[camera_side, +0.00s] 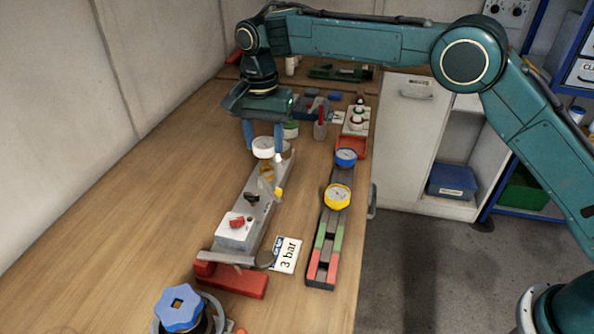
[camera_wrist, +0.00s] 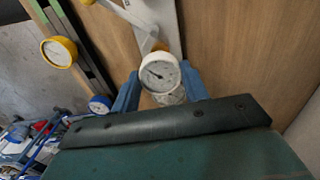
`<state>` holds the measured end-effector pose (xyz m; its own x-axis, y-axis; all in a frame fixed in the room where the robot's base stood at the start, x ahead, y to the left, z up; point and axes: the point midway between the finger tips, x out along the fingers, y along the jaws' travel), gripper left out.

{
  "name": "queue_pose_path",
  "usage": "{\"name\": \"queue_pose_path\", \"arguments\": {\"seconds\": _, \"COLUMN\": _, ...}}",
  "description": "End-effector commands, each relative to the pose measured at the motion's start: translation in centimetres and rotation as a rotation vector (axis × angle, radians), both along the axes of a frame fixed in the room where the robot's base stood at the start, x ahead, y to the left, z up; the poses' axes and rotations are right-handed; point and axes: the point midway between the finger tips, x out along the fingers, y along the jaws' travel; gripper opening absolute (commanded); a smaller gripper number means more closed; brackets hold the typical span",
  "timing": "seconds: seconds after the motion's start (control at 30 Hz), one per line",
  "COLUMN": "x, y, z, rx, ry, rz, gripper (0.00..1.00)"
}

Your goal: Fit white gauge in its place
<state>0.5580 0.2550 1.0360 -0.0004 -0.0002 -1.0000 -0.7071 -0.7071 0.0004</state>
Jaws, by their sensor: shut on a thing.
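The white gauge (camera_side: 263,147) is between the blue fingers of my gripper (camera_side: 263,140), at the far end of the long grey metal block (camera_side: 262,195). In the wrist view the white gauge (camera_wrist: 158,76) shows its dial face up, with the blue fingers (camera_wrist: 160,88) on either side. My gripper is shut on it. A brassy fitting (camera_side: 266,170) and a whitish lever-like part with a yellow tip (camera_side: 277,190) show just below the gauge. I cannot tell whether the gauge touches the block, as its lower end is hidden.
A dark rack (camera_side: 323,256) to the right holds a yellow gauge (camera_side: 337,196) and a blue gauge (camera_side: 346,157). A "3 bar" card (camera_side: 287,255), a red vise-like base (camera_side: 236,281) and a blue handwheel (camera_side: 180,307) stand nearer. The table's left side is clear.

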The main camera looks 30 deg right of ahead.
Motion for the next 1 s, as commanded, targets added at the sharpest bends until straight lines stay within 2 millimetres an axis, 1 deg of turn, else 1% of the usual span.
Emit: {"name": "queue_pose_path", "arguments": {"seconds": 1.0, "x": 0.0, "y": 0.0, "z": -1.8, "rx": 0.000, "ry": 0.000, "rz": 0.000, "gripper": 0.24}}
